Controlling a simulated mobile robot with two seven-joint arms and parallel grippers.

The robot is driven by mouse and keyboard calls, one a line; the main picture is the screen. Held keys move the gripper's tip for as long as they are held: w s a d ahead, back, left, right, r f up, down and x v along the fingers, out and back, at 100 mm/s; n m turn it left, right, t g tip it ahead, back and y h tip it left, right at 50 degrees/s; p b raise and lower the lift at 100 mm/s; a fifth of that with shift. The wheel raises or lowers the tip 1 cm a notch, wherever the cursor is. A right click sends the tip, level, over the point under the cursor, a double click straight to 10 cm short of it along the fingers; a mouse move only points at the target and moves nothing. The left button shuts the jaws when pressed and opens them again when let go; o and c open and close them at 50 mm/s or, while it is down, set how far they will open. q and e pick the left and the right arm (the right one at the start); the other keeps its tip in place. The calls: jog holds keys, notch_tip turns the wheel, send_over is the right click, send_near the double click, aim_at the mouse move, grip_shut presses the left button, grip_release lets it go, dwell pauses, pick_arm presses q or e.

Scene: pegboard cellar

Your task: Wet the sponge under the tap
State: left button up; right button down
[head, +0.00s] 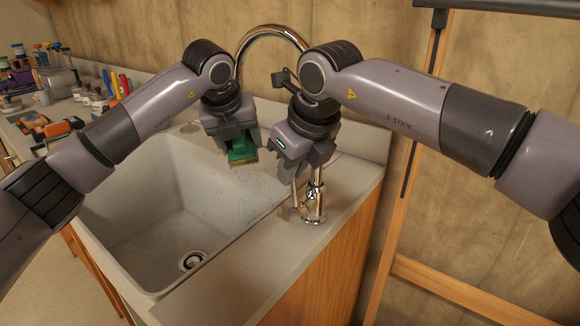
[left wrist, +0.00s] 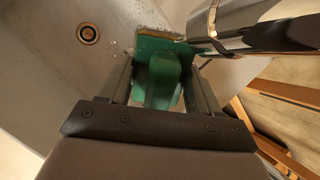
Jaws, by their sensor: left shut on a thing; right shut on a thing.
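My left gripper (head: 238,152) is shut on a green sponge (head: 241,149) with a tan edge and holds it above the sink basin (head: 140,235). In the left wrist view the sponge (left wrist: 160,70) sits between the fingers, its far edge close to the chrome tap spout (left wrist: 215,25). The chrome tap (head: 270,33) arches up behind my arms, its base at the sink's right rim. My right gripper (head: 303,172) is shut at the tap's base, apparently on its handle, which the fingers mostly hide. Small specks, possibly water drops, show near the sponge.
The drain (head: 192,261) lies open in the basin. Several jars, pens and tools crowd the counter (head: 32,118) at the left. A wooden frame (head: 400,215) stands against the wall at the right. The front of the basin is clear.

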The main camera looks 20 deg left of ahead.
jog(key=shift+s+d+t+y, duration=0.1)
jog(key=shift+d+t+y, duration=0.2)
jog(key=shift+d+y, duration=0.25)
jog(key=shift+a, duration=0.1)
jog(key=c, duration=1.2)
grip_release()
jog(key=v, duration=1.2)
